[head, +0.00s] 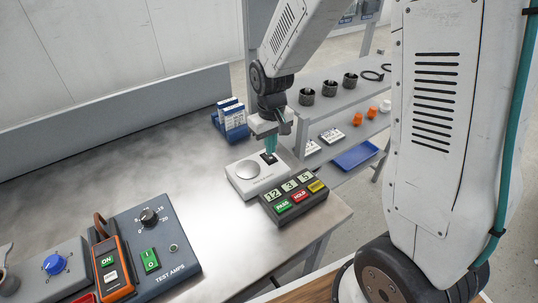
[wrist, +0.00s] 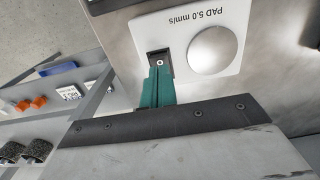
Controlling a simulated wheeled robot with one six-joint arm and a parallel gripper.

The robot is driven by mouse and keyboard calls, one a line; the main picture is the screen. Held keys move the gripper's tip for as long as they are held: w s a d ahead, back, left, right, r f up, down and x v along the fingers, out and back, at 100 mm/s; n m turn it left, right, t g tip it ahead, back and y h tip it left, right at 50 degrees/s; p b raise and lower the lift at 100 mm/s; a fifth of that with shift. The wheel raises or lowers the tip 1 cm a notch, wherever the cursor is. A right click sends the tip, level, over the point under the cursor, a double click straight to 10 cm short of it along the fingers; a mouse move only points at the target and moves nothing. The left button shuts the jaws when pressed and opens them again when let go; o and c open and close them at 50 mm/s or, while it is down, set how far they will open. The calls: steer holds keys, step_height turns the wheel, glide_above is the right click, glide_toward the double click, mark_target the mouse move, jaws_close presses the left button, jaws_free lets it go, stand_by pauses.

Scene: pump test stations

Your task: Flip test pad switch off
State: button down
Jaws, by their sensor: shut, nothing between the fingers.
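The test pad (head: 256,177) is a white box with a round silver disc, on the bench near its right end. In the wrist view the test pad (wrist: 189,47) carries the text "PAD 5.0 mm/s". Its small black switch (wrist: 159,61) sits beside the disc, and it also shows in the head view (head: 269,158). My gripper (head: 270,150) points down at the switch, its teal fingers shut and empty. In the wrist view the fingertips (wrist: 158,72) are at the switch's edge and partly cover it. I cannot tell whether they touch it, nor which way the switch is set.
A dark display box (head: 293,201) with green, red and yellow buttons stands close in front of the pad. The test amps panel (head: 150,245) and an orange meter (head: 111,268) are at the left. Shelves (head: 330,110) stand behind. The middle bench (head: 150,165) is clear.

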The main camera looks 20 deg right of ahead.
mark_target(272, 159)
steer(key=shift+f, duration=1.1)
stand_by(0.7)
steer(key=shift+r, duration=3.5)
steer(key=shift+s, duration=0.4)
steer(key=s+d+r, duration=0.1)
steer(key=s+r, duration=0.4)
steer(key=s, duration=0.3)
steer(key=s+d+r+m, duration=0.1)
steer(key=s+r, duration=0.4)
steer(key=s, duration=0.3)
steer(key=s+d+r+m+t, duration=0.1)
steer(key=s+r, duration=0.3)
steer(key=s, duration=0.4)
steer(key=shift+r, duration=0.4)
steer(key=shift+s+d, duration=0.1)
